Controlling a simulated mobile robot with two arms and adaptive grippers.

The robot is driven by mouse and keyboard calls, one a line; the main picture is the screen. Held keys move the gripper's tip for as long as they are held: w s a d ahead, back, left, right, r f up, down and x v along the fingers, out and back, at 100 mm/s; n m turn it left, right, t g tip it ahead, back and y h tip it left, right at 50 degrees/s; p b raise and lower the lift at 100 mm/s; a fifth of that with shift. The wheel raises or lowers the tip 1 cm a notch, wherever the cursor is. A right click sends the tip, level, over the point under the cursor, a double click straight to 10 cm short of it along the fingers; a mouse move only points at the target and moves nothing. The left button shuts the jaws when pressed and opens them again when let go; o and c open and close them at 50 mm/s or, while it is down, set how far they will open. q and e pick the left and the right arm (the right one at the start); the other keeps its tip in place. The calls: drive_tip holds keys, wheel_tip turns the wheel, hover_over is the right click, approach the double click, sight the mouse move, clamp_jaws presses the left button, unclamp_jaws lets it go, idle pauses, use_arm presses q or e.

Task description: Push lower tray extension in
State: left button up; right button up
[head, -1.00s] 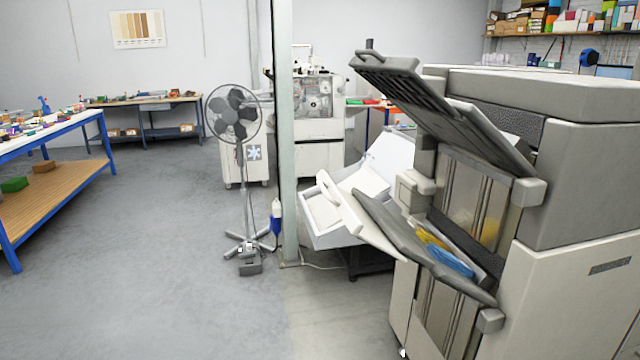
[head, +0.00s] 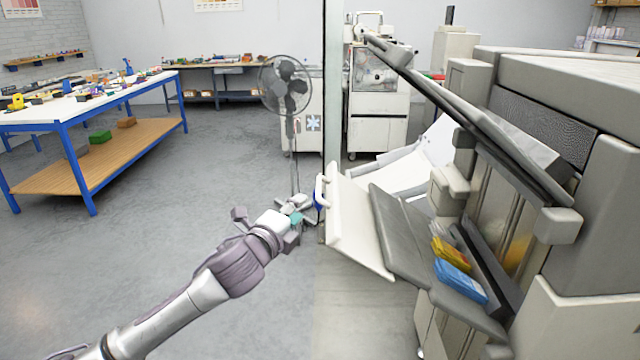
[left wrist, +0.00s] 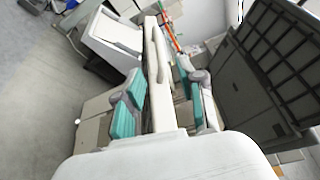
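The lower tray extension (head: 350,225) is a pale flap with a raised handle at its outer end. It sticks out to the left from the grey lower tray (head: 398,235) on the big grey machine. My left gripper (head: 296,212) is just left of the extension's outer end. In the left wrist view my left gripper (left wrist: 162,98) is open, its teal-padded fingers on either side of the extension's pale end (left wrist: 158,75). I cannot tell whether a finger touches it. My right gripper is not in view.
Yellow and blue packs (head: 459,280) lie in the lower tray. A dark upper tray (head: 470,115) slopes above it. A pole (head: 333,90) and a fan (head: 286,86) stand behind. A blue-framed workbench (head: 90,115) is at left. The floor between is clear.

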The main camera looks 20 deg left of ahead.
use_arm(q)
drive_tip(key=p, duration=0.1)
approach(319, 185)
drive_tip(key=w, duration=0.4)
drive_tip(key=w+f+p, duration=0.1)
drive_tip(key=w, duration=0.2)
drive_tip(key=w+d, duration=0.1)
drive_tip(key=w, duration=0.2)
drive_tip(key=shift+f, duration=0.15)
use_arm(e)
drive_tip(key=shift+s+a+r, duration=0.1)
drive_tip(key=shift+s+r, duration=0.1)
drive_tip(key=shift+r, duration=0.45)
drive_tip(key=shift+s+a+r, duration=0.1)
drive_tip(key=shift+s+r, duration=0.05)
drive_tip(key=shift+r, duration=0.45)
use_arm(q)
clamp_jaws()
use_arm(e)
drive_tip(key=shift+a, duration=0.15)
